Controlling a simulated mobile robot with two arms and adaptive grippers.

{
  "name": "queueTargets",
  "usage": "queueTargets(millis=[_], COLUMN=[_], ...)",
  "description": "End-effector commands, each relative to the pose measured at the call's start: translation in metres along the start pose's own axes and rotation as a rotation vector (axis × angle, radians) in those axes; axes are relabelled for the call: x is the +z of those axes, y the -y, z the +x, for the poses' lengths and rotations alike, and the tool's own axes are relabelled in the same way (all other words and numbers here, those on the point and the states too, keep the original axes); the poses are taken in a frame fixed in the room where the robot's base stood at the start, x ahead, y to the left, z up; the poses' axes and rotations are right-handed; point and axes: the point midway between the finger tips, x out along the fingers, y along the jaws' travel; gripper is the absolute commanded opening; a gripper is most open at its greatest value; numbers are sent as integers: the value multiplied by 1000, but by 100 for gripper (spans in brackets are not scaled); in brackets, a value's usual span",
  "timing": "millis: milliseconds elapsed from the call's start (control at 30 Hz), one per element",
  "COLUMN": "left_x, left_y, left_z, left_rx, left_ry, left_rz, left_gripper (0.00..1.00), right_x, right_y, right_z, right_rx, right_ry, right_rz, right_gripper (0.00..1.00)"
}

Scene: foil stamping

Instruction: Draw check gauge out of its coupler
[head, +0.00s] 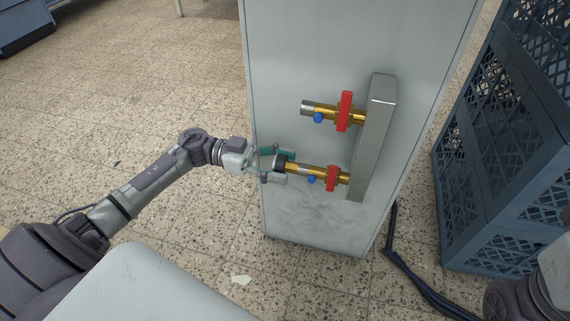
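The check gauge (280,163) is a short dark round body at the left end of the lower brass coupler (310,171). It is in line with the coupler, and I see no gap between them. My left gripper (276,165) reaches in from the left with its fingers on either side of the gauge, and they appear to touch it. The fingers partly hide the gauge, and its face cannot be seen. The lower coupler has a red handle (331,178) and a blue button (311,180). My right gripper is out of view.
A steel bar (372,140) on a grey cabinet (300,50) carries both couplers. The upper coupler (326,109) has its own red handle (345,111) and a bare steel end. Blue crates (500,210) stand at right, near a dark hose (405,265) on the tiles.

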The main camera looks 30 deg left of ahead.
Motion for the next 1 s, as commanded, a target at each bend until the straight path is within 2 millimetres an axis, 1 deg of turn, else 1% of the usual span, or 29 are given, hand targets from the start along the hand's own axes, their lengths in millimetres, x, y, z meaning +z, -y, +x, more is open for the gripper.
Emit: queueTargets(millis=[33, 267, 467, 1000], left_x=[0, 0, 0, 0], left_y=[0, 0, 0, 0], left_z=[0, 0, -2, -17], left_rx=[0, 0, 0, -1], left_ry=[0, 0, 1, 1], left_rz=[0, 0, 0, 0], left_gripper=[48, 10, 9, 9], right_x=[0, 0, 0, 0], right_y=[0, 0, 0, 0], right_z=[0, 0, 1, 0], right_rx=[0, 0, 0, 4], right_ry=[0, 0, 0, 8], right_rz=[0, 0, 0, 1], right_gripper=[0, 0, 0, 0])
